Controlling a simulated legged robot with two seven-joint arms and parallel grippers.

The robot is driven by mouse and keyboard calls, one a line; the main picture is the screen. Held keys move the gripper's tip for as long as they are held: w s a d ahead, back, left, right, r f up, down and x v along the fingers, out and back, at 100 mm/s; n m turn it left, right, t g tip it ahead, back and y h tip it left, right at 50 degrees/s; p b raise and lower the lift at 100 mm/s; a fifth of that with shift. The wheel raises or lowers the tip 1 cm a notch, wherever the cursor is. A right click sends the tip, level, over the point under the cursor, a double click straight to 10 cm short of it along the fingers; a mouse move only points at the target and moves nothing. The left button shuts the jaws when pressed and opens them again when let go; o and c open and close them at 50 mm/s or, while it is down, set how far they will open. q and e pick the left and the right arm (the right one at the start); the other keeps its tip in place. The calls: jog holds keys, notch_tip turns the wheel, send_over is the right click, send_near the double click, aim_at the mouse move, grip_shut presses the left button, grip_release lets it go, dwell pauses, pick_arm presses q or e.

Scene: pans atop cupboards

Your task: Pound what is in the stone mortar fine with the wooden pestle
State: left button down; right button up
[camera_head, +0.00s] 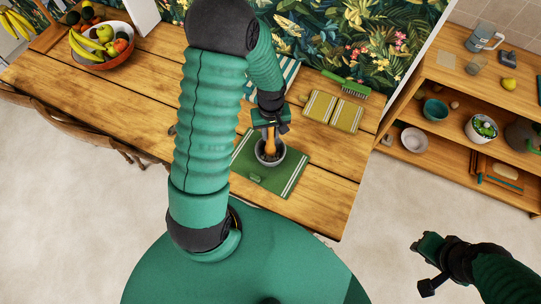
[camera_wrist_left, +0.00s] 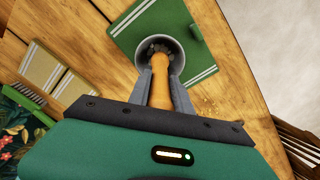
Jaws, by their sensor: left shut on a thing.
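My left gripper (camera_head: 269,126) is shut on the wooden pestle (camera_head: 270,147), which stands roughly upright with its lower end inside the grey stone mortar (camera_head: 281,158). The mortar sits on a green mat with white stripes (camera_head: 285,178). In the left wrist view the gripper's fingers (camera_wrist_left: 161,92) flank the pestle (camera_wrist_left: 160,82), and it reaches into the mortar (camera_wrist_left: 180,57). Dark greyish pieces (camera_wrist_left: 158,45) show in the mortar; how fine they are I cannot tell. My right gripper (camera_head: 430,266) hangs over the floor at the lower right, away from the table; its jaws are unclear.
A fruit bowl (camera_head: 119,28) stands at the table's far left. Yellow striped cloths (camera_head: 333,111) and a green brush (camera_head: 346,84) lie behind the mat. A small green object (camera_head: 255,178) lies on the mat. A wooden shelf (camera_head: 430,70) with crockery stands at the right.

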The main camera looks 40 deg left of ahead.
pick_arm(q)
jog(key=shift+w+f, duration=0.1)
jog(key=shift+f, duration=0.1)
jog(key=shift+f+b, duration=1)
jog(key=shift+f, duration=0.2)
jog(key=shift+r, duration=0.2)
notch_tip(320, 180, up, 3)
jog(key=p, duration=0.2)
jog(key=shift+f+p, duration=0.2)
jog(key=shift+p, duration=0.15)
jog(key=shift+f, duration=0.3)
